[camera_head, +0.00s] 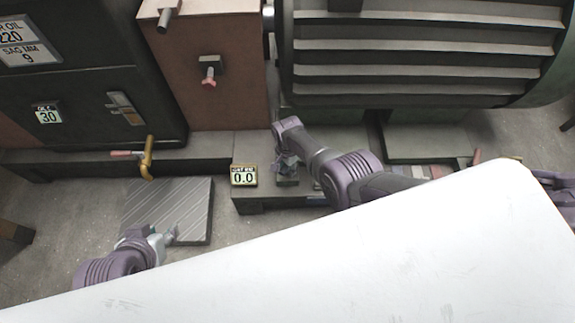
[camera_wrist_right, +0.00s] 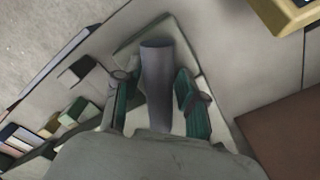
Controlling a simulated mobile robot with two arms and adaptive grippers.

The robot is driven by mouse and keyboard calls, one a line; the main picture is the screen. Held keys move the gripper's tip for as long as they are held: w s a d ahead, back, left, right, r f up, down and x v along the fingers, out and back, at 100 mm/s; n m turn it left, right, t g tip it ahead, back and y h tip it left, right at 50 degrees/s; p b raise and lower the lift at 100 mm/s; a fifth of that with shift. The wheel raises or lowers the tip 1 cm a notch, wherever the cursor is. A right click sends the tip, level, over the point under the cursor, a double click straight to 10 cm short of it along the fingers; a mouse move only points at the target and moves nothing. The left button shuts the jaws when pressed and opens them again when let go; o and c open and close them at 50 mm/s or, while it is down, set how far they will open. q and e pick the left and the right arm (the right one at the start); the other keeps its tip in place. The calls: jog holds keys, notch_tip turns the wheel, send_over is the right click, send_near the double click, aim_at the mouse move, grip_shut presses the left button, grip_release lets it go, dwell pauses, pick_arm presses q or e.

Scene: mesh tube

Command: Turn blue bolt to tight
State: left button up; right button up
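A smooth grey-blue upright cylinder (camera_wrist_right: 160,85), which looks like the bolt, stands on a pale square plate in the right wrist view. My right gripper (camera_wrist_right: 158,100) has its two green-padded fingers on either side of it. A gap shows on the left of the cylinder; the right pad is close, and I cannot tell whether it touches. In the head view, my right gripper (camera_head: 286,165) points down at the base ledge beside the small gauge, and hides the bolt. My left gripper (camera_head: 168,237) is low over the grey ribbed plate, apart from the bolt; its fingers are too small to judge.
A gauge reading 0.0 (camera_head: 244,176) sits just left of my right gripper. A yellow lever (camera_head: 148,157) stands by the dark cabinet. The brown housing (camera_head: 215,100) has a red-tipped handle (camera_head: 209,76). The ribbed plate (camera_head: 150,203) lies on the floor. A large finned motor (camera_head: 420,60) is behind.

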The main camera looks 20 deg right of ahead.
notch_tip(320, 180, up, 12)
dwell(0.7)
dwell(0.4)
